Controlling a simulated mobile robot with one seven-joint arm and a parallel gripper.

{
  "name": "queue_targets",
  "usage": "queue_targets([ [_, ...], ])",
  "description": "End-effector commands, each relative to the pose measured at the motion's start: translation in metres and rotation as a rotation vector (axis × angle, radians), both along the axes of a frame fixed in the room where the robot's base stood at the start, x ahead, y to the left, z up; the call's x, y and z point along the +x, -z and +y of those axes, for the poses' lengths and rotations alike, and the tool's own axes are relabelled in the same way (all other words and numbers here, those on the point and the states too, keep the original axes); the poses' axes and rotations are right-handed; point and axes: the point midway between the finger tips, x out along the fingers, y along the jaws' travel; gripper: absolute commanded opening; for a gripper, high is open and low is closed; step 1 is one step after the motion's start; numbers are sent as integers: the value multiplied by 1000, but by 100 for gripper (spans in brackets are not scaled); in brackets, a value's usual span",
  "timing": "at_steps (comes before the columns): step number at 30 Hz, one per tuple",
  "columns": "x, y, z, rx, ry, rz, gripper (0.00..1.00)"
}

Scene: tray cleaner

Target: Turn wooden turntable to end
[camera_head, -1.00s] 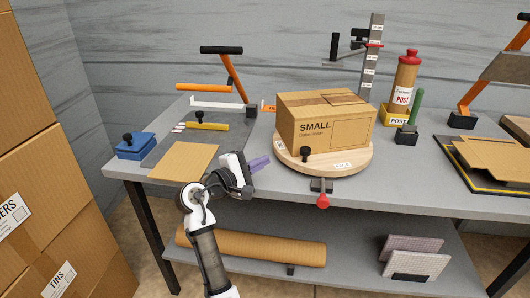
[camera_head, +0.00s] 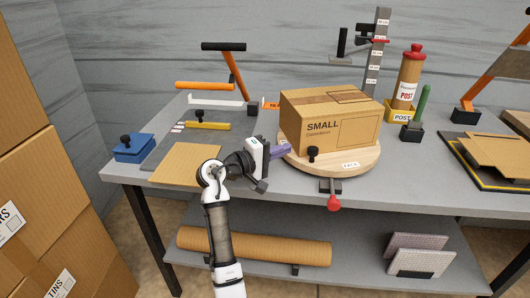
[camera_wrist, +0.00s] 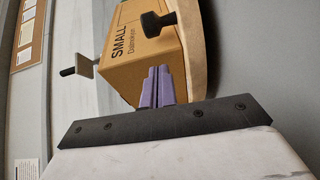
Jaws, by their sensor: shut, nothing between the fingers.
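The wooden turntable (camera_head: 362,171) is a round light disc on the bench, with a label on its front edge. A cardboard box marked SMALL (camera_head: 340,122) sits on it. A red-ended lever (camera_head: 333,202) sticks out below the disc at the front. My gripper (camera_head: 286,149) is at the disc's left edge, its purple fingers (camera_wrist: 157,86) shut and empty, pointing toward the box and knob. Whether they touch the disc is unclear.
A cutting board with a yellow bar (camera_head: 208,126), a cardboard sheet (camera_head: 187,165) and a blue block (camera_head: 134,149) lie to the left. A POST tube (camera_head: 408,80) and a green-handled tool (camera_head: 421,105) stand right.

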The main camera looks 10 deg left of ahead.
Motion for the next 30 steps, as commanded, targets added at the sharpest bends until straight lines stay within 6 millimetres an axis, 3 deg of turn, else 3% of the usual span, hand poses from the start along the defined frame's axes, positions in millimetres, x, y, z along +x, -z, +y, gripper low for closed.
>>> queue_targets([
  [3, -2, 0, -20, 0, 2, 2, 0],
  [9, -4, 2, -36, 0, 1, 1, 0],
  [30, -7, 2, -45, 0, 2, 2, 0],
])
